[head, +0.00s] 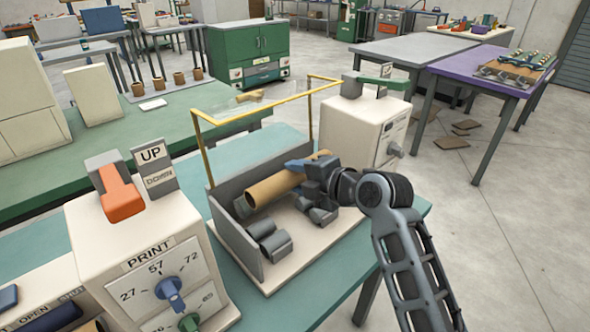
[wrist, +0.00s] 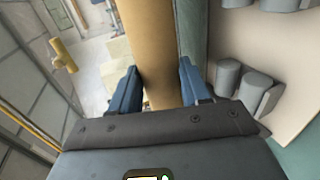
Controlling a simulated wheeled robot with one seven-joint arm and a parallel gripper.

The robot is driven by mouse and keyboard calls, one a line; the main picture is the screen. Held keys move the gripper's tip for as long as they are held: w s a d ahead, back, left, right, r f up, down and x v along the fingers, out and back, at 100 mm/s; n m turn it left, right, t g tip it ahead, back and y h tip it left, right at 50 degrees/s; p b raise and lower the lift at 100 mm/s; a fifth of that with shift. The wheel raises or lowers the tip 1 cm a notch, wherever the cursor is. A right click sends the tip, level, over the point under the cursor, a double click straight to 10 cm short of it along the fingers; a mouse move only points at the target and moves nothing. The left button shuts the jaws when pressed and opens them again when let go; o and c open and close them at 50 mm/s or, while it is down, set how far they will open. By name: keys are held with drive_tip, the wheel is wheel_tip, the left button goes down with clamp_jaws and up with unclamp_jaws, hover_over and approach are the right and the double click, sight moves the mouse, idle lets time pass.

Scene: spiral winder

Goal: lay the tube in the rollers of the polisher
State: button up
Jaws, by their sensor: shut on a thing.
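The tube (head: 272,190) is a plain brown cardboard cylinder, also large in the wrist view (wrist: 150,40). My gripper (head: 303,165) is shut on it, with a blue finger on each side in the wrist view (wrist: 157,85). The polisher has a pale base (head: 297,252), a grey side wall (head: 235,240) and a yellow frame (head: 203,150). Its grey rollers (head: 270,240) show below the tube in the head view and to its right in the wrist view (wrist: 228,76). The tube appears held above and beside the rollers; its exact height is unclear.
A white PRINT machine (head: 140,265) with an orange lever stands left of the polisher. Another white box (head: 362,128) with a green-topped lever stands behind it. Another yellowish piece (head: 249,96) shows beyond the clear panel. The floor to the right is open.

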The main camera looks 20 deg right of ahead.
wheel_tip(320, 180, down, 7)
drive_tip(key=b, duration=0.4)
drive_tip(key=shift+f, duration=0.2)
wheel_tip(320, 180, down, 2)
drive_tip(key=b, duration=0.3)
drive_tip(key=shift+f, duration=0.15)
drive_tip(key=o, duration=1.1)
drive_tip(key=shift+s, duration=0.1)
drive_tip(key=v, duration=0.7)
drive_tip(key=shift+s+d+r+b, duration=0.1)
drive_tip(key=shift+s+r+b, duration=0.1)
drive_tip(key=shift+s+b, duration=0.15)
